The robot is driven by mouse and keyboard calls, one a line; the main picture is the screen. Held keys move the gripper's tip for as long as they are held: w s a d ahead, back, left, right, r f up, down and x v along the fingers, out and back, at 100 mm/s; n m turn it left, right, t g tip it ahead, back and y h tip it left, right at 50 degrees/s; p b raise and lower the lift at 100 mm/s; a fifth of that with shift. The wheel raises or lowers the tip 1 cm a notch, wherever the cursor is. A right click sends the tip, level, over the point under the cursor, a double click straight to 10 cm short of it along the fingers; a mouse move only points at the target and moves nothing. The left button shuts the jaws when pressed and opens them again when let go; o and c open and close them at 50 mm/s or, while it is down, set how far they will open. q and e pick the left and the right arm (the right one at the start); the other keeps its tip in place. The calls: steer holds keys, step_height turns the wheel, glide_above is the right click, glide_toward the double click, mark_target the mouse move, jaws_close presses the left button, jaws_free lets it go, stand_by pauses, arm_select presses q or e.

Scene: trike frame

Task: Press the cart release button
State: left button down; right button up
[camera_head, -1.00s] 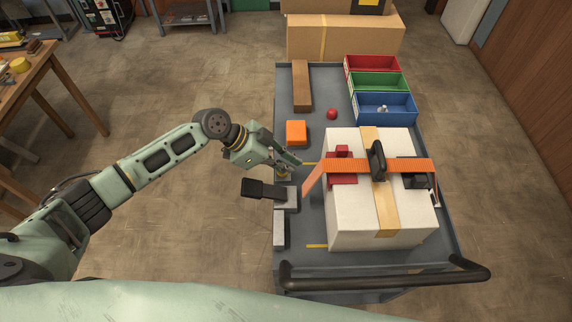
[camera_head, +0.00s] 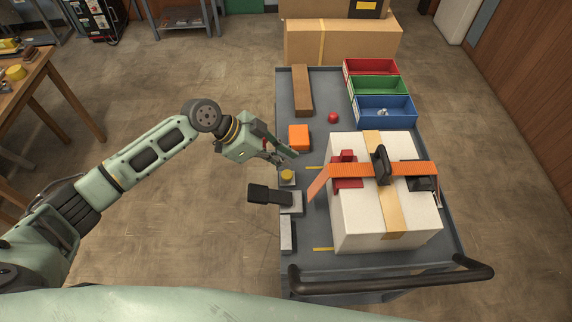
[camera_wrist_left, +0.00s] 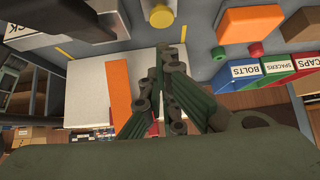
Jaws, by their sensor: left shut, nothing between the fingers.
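The yellow round button (camera_head: 287,175) sits on a small grey base at the left edge of the grey cart (camera_head: 325,84). It looks uncovered, and it also shows at the top of the left wrist view (camera_wrist_left: 160,15). My left gripper (camera_head: 286,158) is shut and empty. Its fingers are just beyond the button in the head view, apart from it as far as I can tell. In the left wrist view the closed fingers (camera_wrist_left: 172,58) point up toward the button. My right gripper is in neither view.
A black lever (camera_head: 268,194) sticks out beside the button. A white box (camera_head: 355,222) with an orange strap (camera_head: 400,168) stands to its right. Floor left of the cart is clear.

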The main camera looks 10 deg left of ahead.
arm_select(q)
steer(key=b+v, duration=0.1)
steer(key=v, duration=0.5)
steer(key=shift+r, duration=0.45)
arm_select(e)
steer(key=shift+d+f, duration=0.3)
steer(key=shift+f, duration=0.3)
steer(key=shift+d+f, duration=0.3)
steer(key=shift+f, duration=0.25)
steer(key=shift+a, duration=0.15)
